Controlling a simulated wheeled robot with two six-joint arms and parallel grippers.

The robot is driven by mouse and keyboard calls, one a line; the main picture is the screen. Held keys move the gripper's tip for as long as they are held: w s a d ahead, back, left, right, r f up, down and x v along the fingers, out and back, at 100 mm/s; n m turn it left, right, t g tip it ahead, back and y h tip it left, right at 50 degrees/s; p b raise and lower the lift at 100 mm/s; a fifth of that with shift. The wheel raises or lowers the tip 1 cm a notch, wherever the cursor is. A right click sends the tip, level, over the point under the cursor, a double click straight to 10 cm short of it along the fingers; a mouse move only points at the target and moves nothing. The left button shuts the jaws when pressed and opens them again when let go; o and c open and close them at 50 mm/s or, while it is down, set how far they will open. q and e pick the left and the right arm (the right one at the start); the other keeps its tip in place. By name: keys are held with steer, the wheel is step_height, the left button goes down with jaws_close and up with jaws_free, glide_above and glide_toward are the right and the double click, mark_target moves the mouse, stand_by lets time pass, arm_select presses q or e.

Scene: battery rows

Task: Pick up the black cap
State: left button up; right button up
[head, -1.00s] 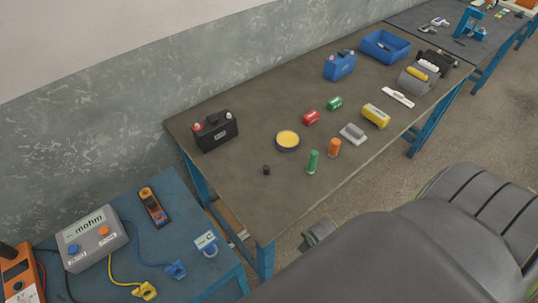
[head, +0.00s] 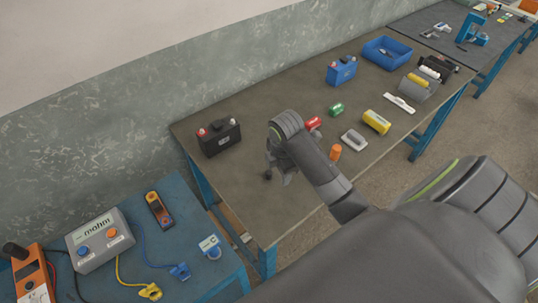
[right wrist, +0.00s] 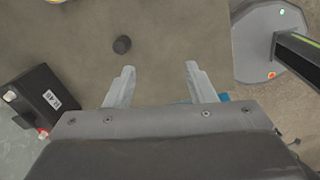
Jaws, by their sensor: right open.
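The black cap (head: 267,175) is a small dark piece on the grey-brown table (head: 240,185), near its left front part. In the right wrist view the cap (right wrist: 122,44) lies beyond the fingertips, just left of the left finger's line. My right gripper (head: 280,173) is over the table close beside the cap, and its fingers are apart and empty in the right wrist view (right wrist: 160,69). Whether it touches the cap cannot be told from the head view; the wrist view shows a gap. My left gripper is not in view.
A black battery (head: 219,138) stands at the table's left end. Red (head: 313,123), green (head: 336,109), orange (head: 335,152) and yellow (head: 376,122) cells lie or stand to the right. A blue bin (head: 387,51) is farther back. A blue bench (head: 190,225) with meters stands at left.

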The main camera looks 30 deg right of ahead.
steer(key=w+d+r+n+g, duration=0.1)
steer(key=w+r+n, duration=0.4)
steer(key=w+r, duration=0.15)
steer(key=b, duration=1.3)
glide_toward(268, 172)
steer(key=shift+n, duration=0.4)
steer(key=f, duration=0.5)
steer(key=shift+s+d+f, duration=0.2)
steer(key=shift+f, duration=0.05)
step_height(268, 172, down, 4)
steer(key=b, duration=0.3)
steer(key=shift+w+r, duration=0.1)
steer(key=shift+w, duration=0.05)
steer(key=shift+f, duration=0.3)
steer(key=c, duration=1)
steer(key=shift+r, duration=0.1)
steer(key=shift+c, duration=0.2)
